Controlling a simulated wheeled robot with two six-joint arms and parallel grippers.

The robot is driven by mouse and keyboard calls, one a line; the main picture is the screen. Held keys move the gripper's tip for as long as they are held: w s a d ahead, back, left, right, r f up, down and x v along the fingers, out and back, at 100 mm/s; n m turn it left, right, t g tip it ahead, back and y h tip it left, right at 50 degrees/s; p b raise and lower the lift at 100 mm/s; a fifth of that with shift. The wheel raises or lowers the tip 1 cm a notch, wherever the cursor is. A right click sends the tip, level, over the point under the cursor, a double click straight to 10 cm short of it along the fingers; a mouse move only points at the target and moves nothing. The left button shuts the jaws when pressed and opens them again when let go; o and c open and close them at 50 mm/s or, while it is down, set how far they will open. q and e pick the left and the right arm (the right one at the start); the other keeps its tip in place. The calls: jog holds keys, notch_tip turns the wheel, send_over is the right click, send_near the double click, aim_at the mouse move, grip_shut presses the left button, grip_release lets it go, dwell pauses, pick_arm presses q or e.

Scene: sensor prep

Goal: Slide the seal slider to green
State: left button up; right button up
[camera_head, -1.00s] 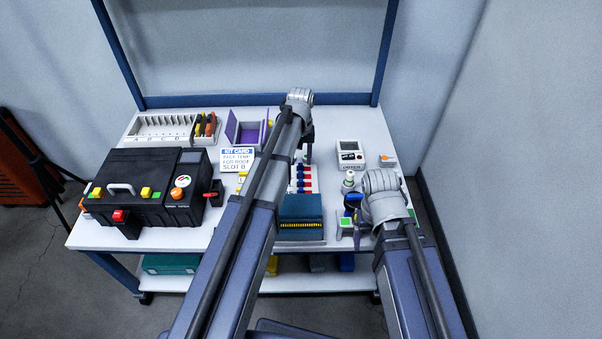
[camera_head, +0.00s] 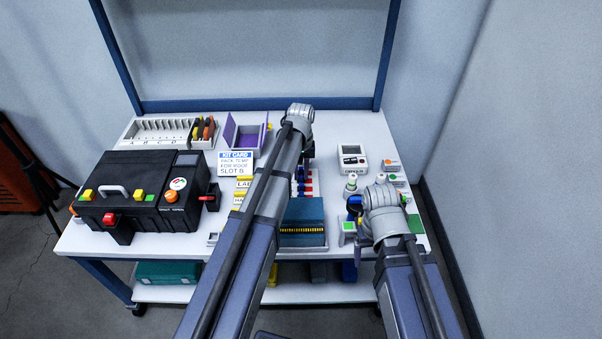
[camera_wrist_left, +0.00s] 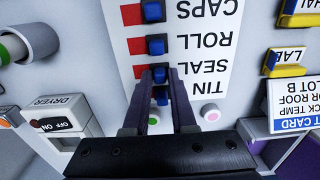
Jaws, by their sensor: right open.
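The label panel (camera_wrist_left: 205,45) lies below my left gripper in the left wrist view, its words CAPS, ROLL, SEAL and TIN upside down. Each row has a blue slider knob, with red showing left of several of them. The SEAL slider (camera_wrist_left: 160,74) is at the fingertips of my left gripper (camera_wrist_left: 160,82), one finger on either side. The fingers stand apart; contact with the knob cannot be told. Another blue knob (camera_wrist_left: 161,97) shows between the fingers, in the TIN row. No green shows at the SEAL row. My right gripper (camera_head: 378,232) is open, mostly hidden by its wrist.
A black case (camera_head: 135,190) stands at left. A teal box (camera_head: 302,212) is in front of the panel. A kit card (camera_head: 236,162) and purple holder (camera_head: 246,138) are left of my left arm.

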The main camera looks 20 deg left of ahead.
pick_arm(q)
grip_shut()
dwell(1.0)
